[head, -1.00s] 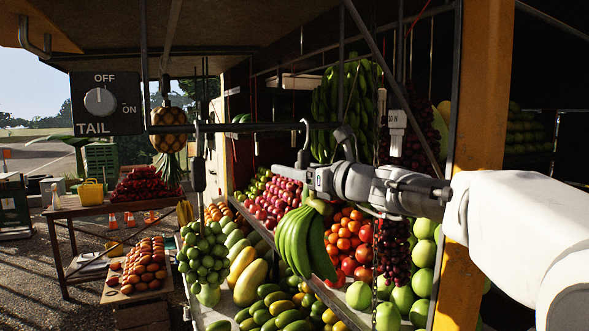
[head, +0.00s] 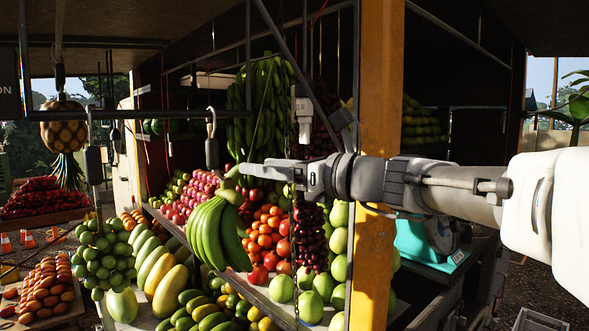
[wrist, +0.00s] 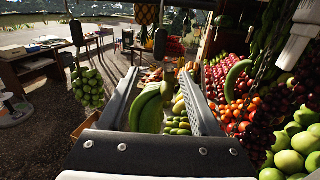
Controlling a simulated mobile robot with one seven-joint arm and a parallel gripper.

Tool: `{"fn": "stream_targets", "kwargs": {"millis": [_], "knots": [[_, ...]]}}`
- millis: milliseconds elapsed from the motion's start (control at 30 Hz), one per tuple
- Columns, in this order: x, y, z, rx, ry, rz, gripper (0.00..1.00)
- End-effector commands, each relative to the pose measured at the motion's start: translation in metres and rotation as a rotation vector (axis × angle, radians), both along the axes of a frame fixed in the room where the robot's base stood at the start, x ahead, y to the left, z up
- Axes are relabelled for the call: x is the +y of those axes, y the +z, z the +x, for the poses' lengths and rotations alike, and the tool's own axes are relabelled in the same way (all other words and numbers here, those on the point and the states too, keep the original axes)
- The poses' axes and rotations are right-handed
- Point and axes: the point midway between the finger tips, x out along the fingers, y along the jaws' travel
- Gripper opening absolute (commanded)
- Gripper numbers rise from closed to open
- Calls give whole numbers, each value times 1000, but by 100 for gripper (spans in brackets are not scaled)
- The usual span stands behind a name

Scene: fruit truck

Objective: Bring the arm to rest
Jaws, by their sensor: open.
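My arm reaches from the right in the head view, and my gripper (head: 243,169) is at its left end, in front of the fruit display. It is open. In the wrist view the two fingers (wrist: 160,76) stand apart, with a green banana bunch (wrist: 150,108) seen between them. In the head view the banana bunch (head: 217,232) hangs just below and left of the fingertips, its stem near them. I cannot tell whether the fingers touch the stem or what holds the bunch up.
A yellow post (head: 377,200) stands behind my arm. Fruit shelves lie behind and below. A teal scale (head: 430,243) is below my arm. Open ground (wrist: 50,120) shows at left in the wrist view.

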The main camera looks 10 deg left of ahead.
Motion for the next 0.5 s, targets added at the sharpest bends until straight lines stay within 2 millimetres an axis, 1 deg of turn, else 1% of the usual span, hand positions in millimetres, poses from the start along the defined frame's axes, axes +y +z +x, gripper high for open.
{"fn": "stream_targets", "kwargs": {"millis": [167,267,367,500], "knots": [[-12,-4,-8,-23,0,-32,65],[-20,-19,-21,-100,2,-139,65],[-36,-47,-42,-232,18,-328,65],[-66,-95,-77,-451,85,-643,65]]}}
